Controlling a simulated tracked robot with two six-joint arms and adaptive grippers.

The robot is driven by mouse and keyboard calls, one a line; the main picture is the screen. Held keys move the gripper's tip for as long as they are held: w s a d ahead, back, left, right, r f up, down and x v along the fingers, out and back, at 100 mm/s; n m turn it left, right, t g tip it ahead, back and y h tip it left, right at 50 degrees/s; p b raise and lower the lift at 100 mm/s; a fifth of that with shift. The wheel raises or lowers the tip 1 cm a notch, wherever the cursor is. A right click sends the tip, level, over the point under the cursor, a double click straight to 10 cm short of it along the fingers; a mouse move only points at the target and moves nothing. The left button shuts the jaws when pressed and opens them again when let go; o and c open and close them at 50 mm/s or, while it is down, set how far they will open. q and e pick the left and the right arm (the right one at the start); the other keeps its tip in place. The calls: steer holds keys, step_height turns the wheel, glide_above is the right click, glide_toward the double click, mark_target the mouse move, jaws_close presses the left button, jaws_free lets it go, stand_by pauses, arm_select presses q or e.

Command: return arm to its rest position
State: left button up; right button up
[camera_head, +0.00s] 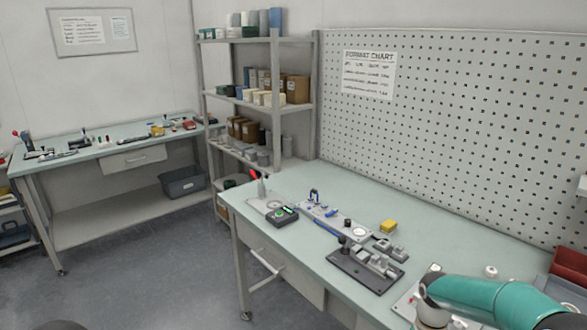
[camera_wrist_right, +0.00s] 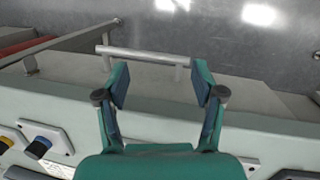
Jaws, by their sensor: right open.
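My right gripper (camera_wrist_right: 160,84) is open and empty in the right wrist view, its two teal fingers spread apart. It is above the front edge of the workbench, with a metal drawer handle (camera_wrist_right: 145,55) beyond the fingertips. Nothing is between the fingers. In the head view my teal right arm (camera_head: 495,300) reaches over the near right part of the workbench (camera_head: 350,190); its gripper cannot be made out there. My left gripper is in neither view.
The bench carries a dark fixture (camera_head: 365,270), a plate with a blue handle (camera_head: 335,222), a black box with a green button (camera_head: 282,215) and a yellow block (camera_head: 388,226). A red bin (camera_head: 565,278) stands at the right. A pegboard (camera_head: 460,120) rises behind.

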steer(key=s+a+f+n+t+y, duration=0.1)
steer(key=s+a+f+n+y, duration=0.1)
steer(key=s+a+f, duration=0.6)
steer(key=s+a+f+n+t+y, duration=0.2)
steer(key=s+a+f+n, duration=0.2)
steer(key=s+a+f, duration=0.4)
steer(key=shift+s+a+f, duration=0.15)
steer(key=shift+s, duration=2)
